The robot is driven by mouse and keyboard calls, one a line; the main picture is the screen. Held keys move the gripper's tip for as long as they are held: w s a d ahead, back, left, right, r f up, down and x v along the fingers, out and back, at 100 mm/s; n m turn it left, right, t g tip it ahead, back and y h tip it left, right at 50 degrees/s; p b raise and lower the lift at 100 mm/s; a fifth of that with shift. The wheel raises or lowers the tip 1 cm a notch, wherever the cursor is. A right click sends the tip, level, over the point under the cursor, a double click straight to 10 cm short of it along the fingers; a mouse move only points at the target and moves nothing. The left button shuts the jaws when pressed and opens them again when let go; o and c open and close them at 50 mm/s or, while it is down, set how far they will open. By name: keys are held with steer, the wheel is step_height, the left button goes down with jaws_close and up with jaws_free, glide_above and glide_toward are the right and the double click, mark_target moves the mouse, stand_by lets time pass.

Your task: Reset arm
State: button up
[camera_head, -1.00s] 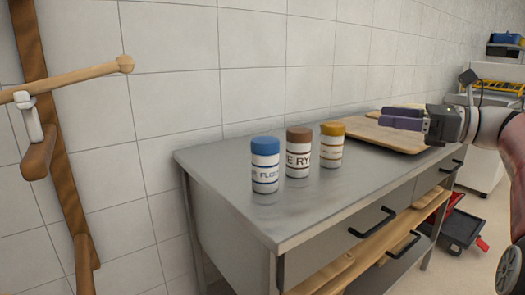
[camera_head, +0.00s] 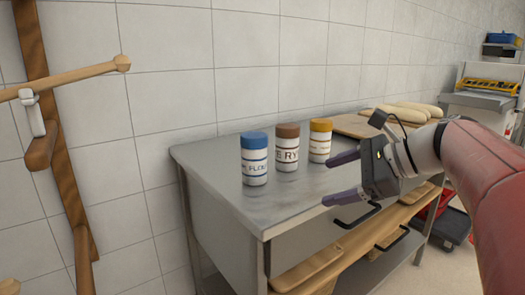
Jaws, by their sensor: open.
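My gripper (camera_head: 344,178) is open and empty, its two dark purple fingers spread apart and pointing left. It is in front of the metal table's front edge, to the right of the jars in the picture. My red and white arm reaches in from the right. Part of the tabletop and a drawer front are hidden behind my gripper.
A blue-lidded jar (camera_head: 254,160), a brown-lidded jar (camera_head: 287,148) and a yellow-lidded jar (camera_head: 320,140) stand upright on the metal table (camera_head: 222,183). Loaves (camera_head: 400,114) lie on a wooden board (camera_head: 350,124) behind. A wooden rack (camera_head: 50,120) stands at left.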

steer(key=s+a+f+n+g+h, duration=0.1)
steer(key=s+a+f+n+h, duration=0.3)
steer(key=s+f+n, duration=0.55)
steer(key=s+d+f+n+h+b, duration=0.2)
steer(key=s+f+n+h, duration=0.1)
steer(key=f, duration=0.5)
steer(key=s+d+f+n+h+b, duration=0.3)
steer(key=s+f+n, duration=0.3)
steer(key=f, duration=0.1)
steer(key=shift+s+f+t, duration=0.3)
steer(key=shift+s+f, duration=0.05)
steer(key=shift+s, duration=0.05)
